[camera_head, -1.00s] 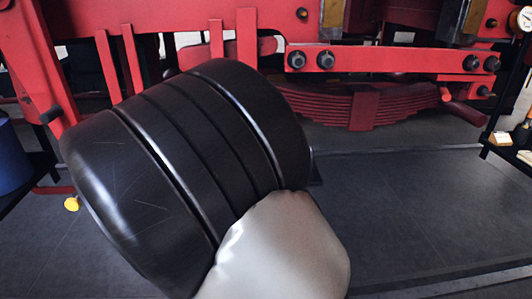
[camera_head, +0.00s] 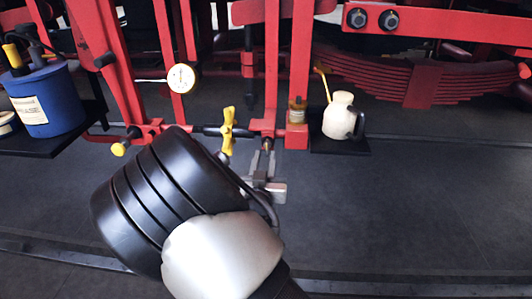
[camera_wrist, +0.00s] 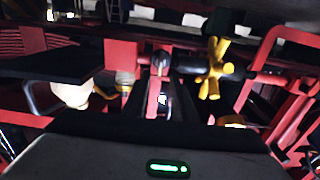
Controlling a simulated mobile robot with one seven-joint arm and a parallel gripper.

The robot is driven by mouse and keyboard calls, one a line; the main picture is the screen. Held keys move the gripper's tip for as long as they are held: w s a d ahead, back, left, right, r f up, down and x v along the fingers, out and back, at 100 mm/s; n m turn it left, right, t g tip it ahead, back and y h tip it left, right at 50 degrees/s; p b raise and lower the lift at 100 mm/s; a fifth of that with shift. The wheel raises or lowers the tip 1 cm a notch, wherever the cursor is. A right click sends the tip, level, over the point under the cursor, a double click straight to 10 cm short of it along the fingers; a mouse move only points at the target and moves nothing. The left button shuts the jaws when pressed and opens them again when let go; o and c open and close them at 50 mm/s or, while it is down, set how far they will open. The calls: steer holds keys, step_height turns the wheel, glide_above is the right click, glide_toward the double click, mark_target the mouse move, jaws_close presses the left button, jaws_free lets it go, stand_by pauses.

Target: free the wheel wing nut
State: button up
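The yellow wing nut (camera_head: 228,130) sits on a dark horizontal rod between red uprights in the head view. It looks like a star-shaped yellow piece in the wrist view (camera_wrist: 215,68), right of the picture's middle. My gripper (camera_head: 262,153) is just right of the wing nut and lower, by the foot of a red post. Its two grey fingers point up and away, with a narrow gap between them and nothing visibly held. They also show in the wrist view (camera_wrist: 166,82), left of the wing nut and apart from it. My dark wrist hides part of the floor below.
A yellow knob (camera_head: 119,149) is farther left. A blue bucket (camera_head: 45,100) stands on a dark shelf at left. A cream oil can (camera_head: 341,118) stands on a dark tray at right. The right floor is clear.

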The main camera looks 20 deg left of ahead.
mark_target(267, 147)
steer(key=x, duration=0.4)
steer(key=shift+w+a+b, duration=0.1)
steer(key=shift+w+b, duration=0.2)
steer(key=shift+w, duration=0.1)
jaws_close()
